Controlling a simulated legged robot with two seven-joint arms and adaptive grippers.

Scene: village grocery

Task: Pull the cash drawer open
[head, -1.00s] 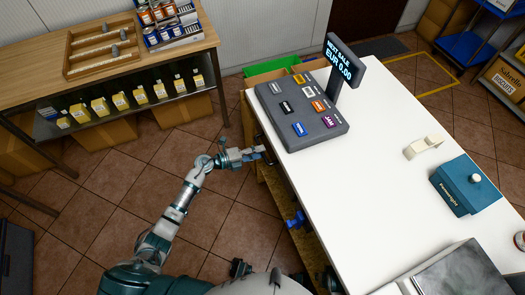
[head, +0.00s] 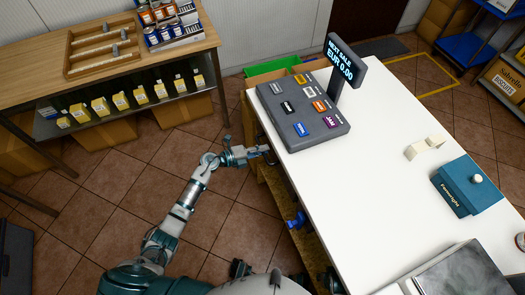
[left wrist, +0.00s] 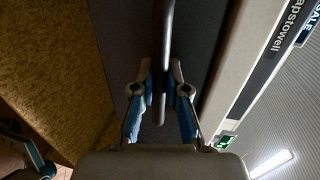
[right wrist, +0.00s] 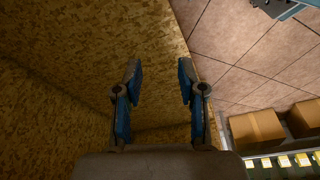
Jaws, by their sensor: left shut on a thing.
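The handle of the cash drawer is a grey bar (left wrist: 167,40) in the left wrist view, in front of a dark panel (left wrist: 197,40) that looks like the drawer front. My left gripper (left wrist: 163,72) is shut on this bar, one finger on each side. In the head view my left gripper (head: 266,150) is at the counter's left edge, below the till keypad (head: 302,108). The drawer itself is mostly hidden under the counter top there. My right gripper (right wrist: 158,68) is open and empty, facing brown board panels.
The white counter (head: 385,130) carries the till display (head: 345,62), a teal box (head: 464,187) and a cream object (head: 424,147). A wooden shelf (head: 190,52) with goods stands at upper left. Tiled floor lies clear between shelf and counter.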

